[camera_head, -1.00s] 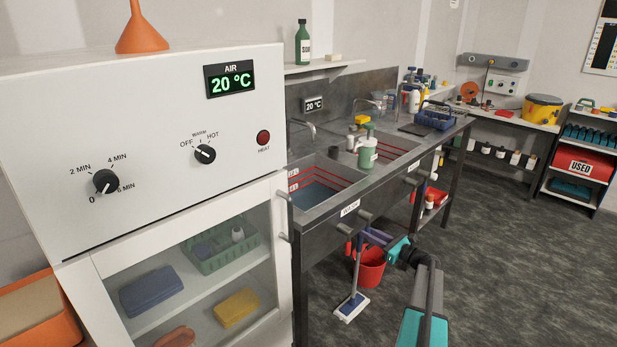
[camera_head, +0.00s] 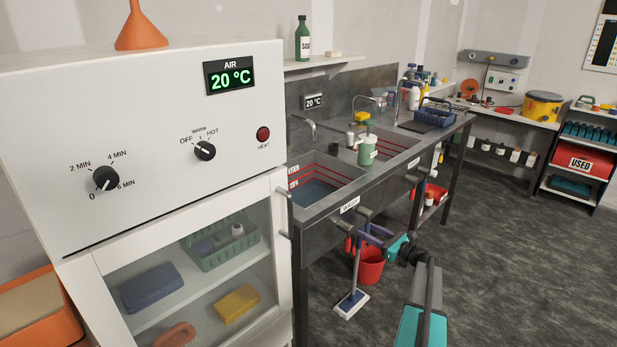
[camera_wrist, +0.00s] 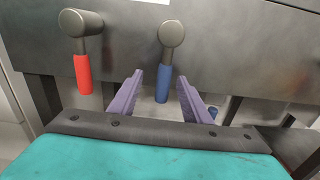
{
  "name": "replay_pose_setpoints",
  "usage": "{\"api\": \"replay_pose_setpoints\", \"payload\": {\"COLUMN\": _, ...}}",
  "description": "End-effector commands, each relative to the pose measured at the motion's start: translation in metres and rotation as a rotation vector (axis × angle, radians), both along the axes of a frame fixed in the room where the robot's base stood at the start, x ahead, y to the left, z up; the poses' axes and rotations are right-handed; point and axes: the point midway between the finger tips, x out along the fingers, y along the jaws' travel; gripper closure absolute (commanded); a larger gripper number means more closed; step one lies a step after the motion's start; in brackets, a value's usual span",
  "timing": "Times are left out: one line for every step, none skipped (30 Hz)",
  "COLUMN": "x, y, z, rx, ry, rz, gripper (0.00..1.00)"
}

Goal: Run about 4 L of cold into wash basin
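The wash basin (camera_head: 345,178) is the nearer sink in the head view, with red level lines on its wall and a blue surface low inside. Its spout (camera_head: 303,123) hangs over it. Below the WASH label (camera_head: 350,205), two levers hang from the front panel. In the wrist view the red lever (camera_wrist: 83,72) is at left and the blue lever (camera_wrist: 162,85) at centre; both hang straight down. My gripper (camera_wrist: 161,80) is open, its purple fingers on either side of the blue lever, with visible gaps. In the head view my gripper (camera_head: 372,234) is just in front of the panel.
A red bucket (camera_head: 370,267) and a mop (camera_head: 351,303) stand under the bench near my gripper. A green pump bottle (camera_head: 367,150) stands between the sinks. The drying cabinet (camera_head: 150,130) is close on the left. Open floor (camera_head: 520,260) lies to the right.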

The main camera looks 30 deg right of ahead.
Motion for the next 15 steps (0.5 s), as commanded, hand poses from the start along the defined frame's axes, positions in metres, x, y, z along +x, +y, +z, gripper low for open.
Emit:
{"api": "replay_pose_setpoints", "payload": {"x": 0.0, "y": -0.001, "z": 0.0, "rx": -0.001, "ry": -0.001, "rz": -0.001, "gripper": 0.56}}
{"api": "replay_pose_setpoints", "payload": {"x": 0.0, "y": -0.001, "z": 0.001, "rx": -0.001, "ry": -0.001, "rz": -0.001, "gripper": 0.56}}
{"api": "replay_pose_setpoints", "payload": {"x": 0.0, "y": -0.001, "z": 0.001, "rx": -0.001, "ry": -0.001, "rz": -0.002, "gripper": 0.56}}
{"api": "replay_pose_setpoints", "payload": {"x": 0.0, "y": -0.001, "z": 0.001, "rx": -0.001, "ry": -0.001, "rz": -0.002, "gripper": 0.56}}
{"api": "replay_pose_setpoints", "payload": {"x": 0.0, "y": -0.001, "z": 0.001, "rx": -0.001, "ry": -0.001, "rz": -0.002, "gripper": 0.56}}
{"api": "replay_pose_setpoints", "payload": {"x": -0.001, "y": -0.002, "z": 0.001, "rx": -0.001, "ry": -0.001, "rz": -0.003, "gripper": 0.56}}
{"api": "replay_pose_setpoints", "payload": {"x": -0.003, "y": -0.002, "z": 0.001, "rx": -0.001, "ry": -0.002, "rz": -0.003, "gripper": 0.56}}
{"api": "replay_pose_setpoints", "payload": {"x": -0.004, "y": -0.003, "z": 0.001, "rx": -0.001, "ry": -0.002, "rz": -0.003, "gripper": 0.56}}
{"api": "replay_pose_setpoints", "payload": {"x": -0.007, "y": -0.003, "z": 0.002, "rx": -0.001, "ry": -0.002, "rz": -0.003, "gripper": 0.56}}
{"api": "replay_pose_setpoints", "payload": {"x": -0.009, "y": -0.004, "z": 0.002, "rx": -0.001, "ry": -0.002, "rz": -0.004, "gripper": 0.56}}
{"api": "replay_pose_setpoints", "payload": {"x": -0.012, "y": -0.005, "z": 0.002, "rx": -0.001, "ry": -0.002, "rz": -0.004, "gripper": 0.56}}
{"api": "replay_pose_setpoints", "payload": {"x": -0.016, "y": -0.006, "z": 0.002, "rx": -0.001, "ry": -0.002, "rz": -0.005, "gripper": 0.56}}
{"api": "replay_pose_setpoints", "payload": {"x": -0.019, "y": -0.007, "z": 0.002, "rx": -0.001, "ry": -0.002, "rz": -0.005, "gripper": 0.56}}
{"api": "replay_pose_setpoints", "payload": {"x": -0.022, "y": -0.008, "z": 0.002, "rx": -0.001, "ry": -0.002, "rz": -0.005, "gripper": 0.56}}
{"api": "replay_pose_setpoints", "payload": {"x": -0.025, "y": -0.008, "z": 0.002, "rx": -0.001, "ry": -0.002, "rz": -0.005, "gripper": 0.56}}
